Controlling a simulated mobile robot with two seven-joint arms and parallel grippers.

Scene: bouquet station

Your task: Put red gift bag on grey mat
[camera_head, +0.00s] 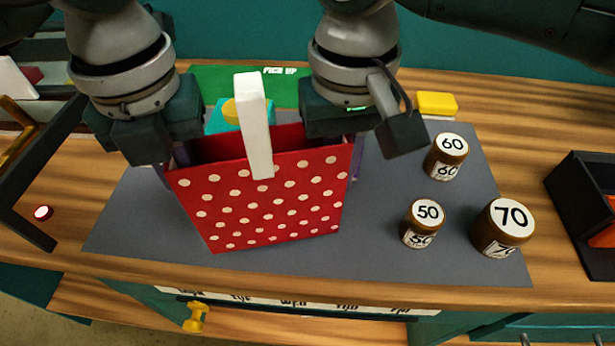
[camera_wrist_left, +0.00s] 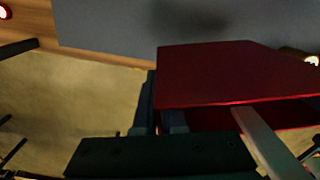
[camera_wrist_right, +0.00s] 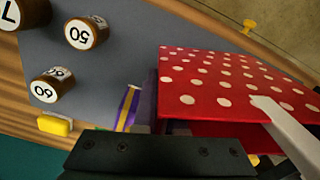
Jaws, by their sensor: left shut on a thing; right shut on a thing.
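The red gift bag (camera_head: 262,200) with white dots and a white handle (camera_head: 255,125) is upright over the grey mat (camera_head: 400,262) in the head view. I cannot tell whether its base touches the mat. My left gripper (camera_head: 172,158) is shut on the bag's left side edge. My right gripper (camera_head: 345,138) is shut on its right side edge. The bag also shows in the left wrist view (camera_wrist_left: 230,75) and the right wrist view (camera_wrist_right: 225,85). The grippers' fingertips are mostly hidden in the head view.
Brown weights marked 60 (camera_head: 446,157), 50 (camera_head: 422,224) and 70 (camera_head: 502,228) stand at the mat's right. A yellow block (camera_head: 437,104) lies behind them. A black bin (camera_head: 585,215) is at far right. A green pick-up area (camera_head: 205,78) lies behind the bag.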

